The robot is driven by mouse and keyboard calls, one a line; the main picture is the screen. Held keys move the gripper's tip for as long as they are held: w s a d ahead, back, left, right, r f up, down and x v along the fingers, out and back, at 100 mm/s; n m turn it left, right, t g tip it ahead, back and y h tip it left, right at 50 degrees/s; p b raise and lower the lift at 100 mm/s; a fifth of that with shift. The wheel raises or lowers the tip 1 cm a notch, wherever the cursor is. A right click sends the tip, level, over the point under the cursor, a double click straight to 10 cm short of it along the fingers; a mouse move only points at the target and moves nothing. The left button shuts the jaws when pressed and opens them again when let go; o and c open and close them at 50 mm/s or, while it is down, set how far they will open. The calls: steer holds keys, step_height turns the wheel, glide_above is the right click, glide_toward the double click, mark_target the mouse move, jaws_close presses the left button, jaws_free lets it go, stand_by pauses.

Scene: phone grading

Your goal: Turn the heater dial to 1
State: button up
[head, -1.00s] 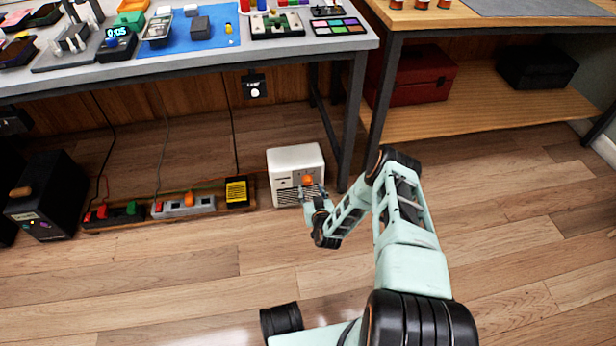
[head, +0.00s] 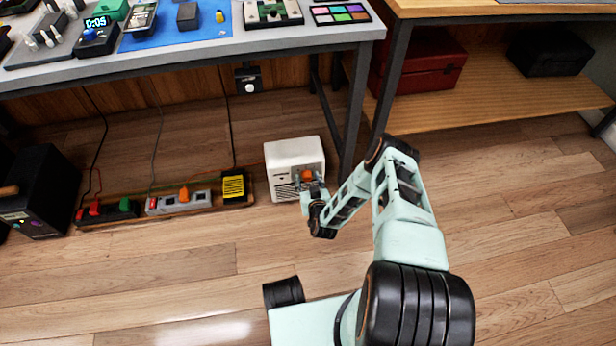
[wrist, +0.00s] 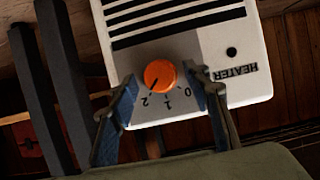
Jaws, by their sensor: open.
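The white heater (head: 292,153) stands on the floor by the table leg, and its front also fills the top of the wrist view (wrist: 225,50), seen upside down. Its orange dial (wrist: 160,75) has a dark mark that appears to point toward the printed 2. The labels 2, 1 and 0 lie around the dial. My gripper (wrist: 159,73) is open, with one finger on each side of the dial; small gaps seem to remain, but I cannot tell whether either touches. In the head view, my gripper (head: 309,184) is at the heater's front, partly covering the grille below the dial (head: 307,175).
A power strip (head: 178,202) and a yellow-black adapter (head: 233,186) lie left of the heater. A black box (head: 40,190) stands farther left. The table leg (head: 353,125) rises close on the heater's right. Open wooden floor lies in front.

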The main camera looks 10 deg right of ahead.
steer(key=c, duration=1.1)
steer(key=shift+c, duration=0.2)
steer(key=shift+a+n, duration=0.15)
steer(key=shift+n, duration=0.15)
steer(key=shift+a+n+h, duration=0.2)
steer(key=shift+n+h, duration=0.6)
steer(key=shift+n, duration=0.1)
steer(key=n+h, duration=0.2)
steer(key=n, duration=0.1)
steer(key=shift+a+t, duration=0.1)
steer(key=shift+t, duration=0.2)
steer(key=shift+n+h, duration=0.3)
steer(key=shift+n, duration=0.1)
steer(key=o, duration=1.1)
steer(key=shift+f, duration=0.1)
steer(key=shift+o, duration=0.2)
